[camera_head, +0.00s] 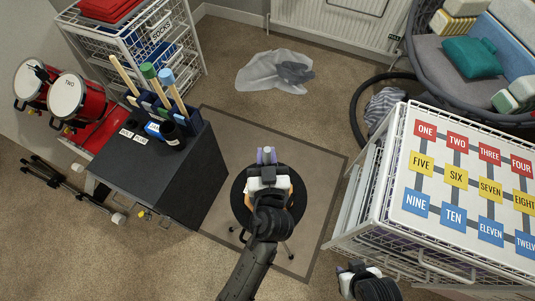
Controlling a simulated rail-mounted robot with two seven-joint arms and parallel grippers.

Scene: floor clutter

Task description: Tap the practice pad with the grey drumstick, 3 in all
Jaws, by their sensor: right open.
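The practice pad (240,205) is a dark round disc on a thin-legged stand, standing on a grey-brown mat. I cannot make out a grey drumstick. Sticks with green (148,70) and blue (165,76) heads stand in a dark holder (188,122).
The holder stands on a black cabinet (150,185), with a dark cup (172,132) beside it. Red drums (68,95) are at the left. A wire drawer unit (370,215) with a number board (465,185) stands at the right.

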